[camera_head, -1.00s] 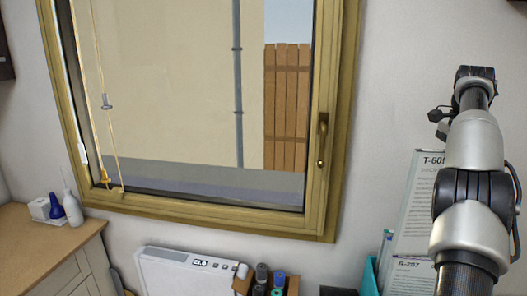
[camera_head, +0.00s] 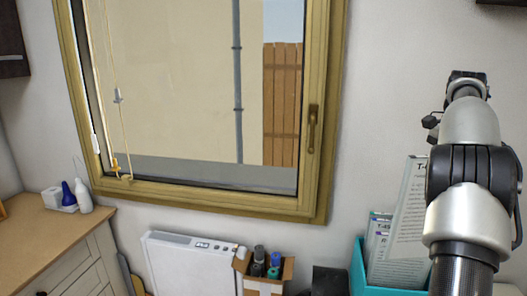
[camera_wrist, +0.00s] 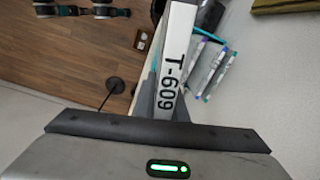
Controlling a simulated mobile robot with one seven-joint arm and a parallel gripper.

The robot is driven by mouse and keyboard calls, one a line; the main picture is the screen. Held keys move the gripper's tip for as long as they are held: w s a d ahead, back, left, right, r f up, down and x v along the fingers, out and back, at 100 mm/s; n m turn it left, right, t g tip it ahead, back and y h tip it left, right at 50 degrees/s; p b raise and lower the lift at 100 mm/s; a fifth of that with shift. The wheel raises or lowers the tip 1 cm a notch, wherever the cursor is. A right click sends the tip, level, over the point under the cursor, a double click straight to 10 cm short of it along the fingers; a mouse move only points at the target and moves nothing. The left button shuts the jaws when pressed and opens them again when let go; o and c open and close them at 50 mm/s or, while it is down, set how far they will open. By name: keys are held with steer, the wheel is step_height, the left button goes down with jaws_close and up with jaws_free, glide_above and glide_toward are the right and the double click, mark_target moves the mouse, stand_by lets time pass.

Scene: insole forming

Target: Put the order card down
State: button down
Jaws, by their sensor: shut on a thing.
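The order card is a white sheet; its bold "T-609" label (camera_wrist: 172,75) shows in the wrist view, standing out from my gripper (camera_wrist: 170,112), which is shut on it. My gripper is hidden in the head view.
Smaller printed cards (camera_head: 378,228) stand in the teal holder. A box (camera_head: 285,270) with bottles and a white device (camera_head: 190,262) are left of it. A window (camera_head: 200,100) is behind.

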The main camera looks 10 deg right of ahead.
steer(key=s+a+f+n+b, duration=0.2)
steer(key=a+f+n, duration=0.7)
steer(key=a+f, duration=0.6)
steer(key=s+a+f+n+b, duration=0.2)
steer(key=s+a+f+n, duration=0.3)
steer(key=a+f+n, duration=0.5)
steer(key=a+f, duration=0.2)
steer(key=a, duration=0.4)
steer(key=a+f, duration=0.3)
steer(key=a, duration=0.3)
steer(key=shift+s+a+f, duration=0.15)
steer(key=shift+a+f, duration=0.2)
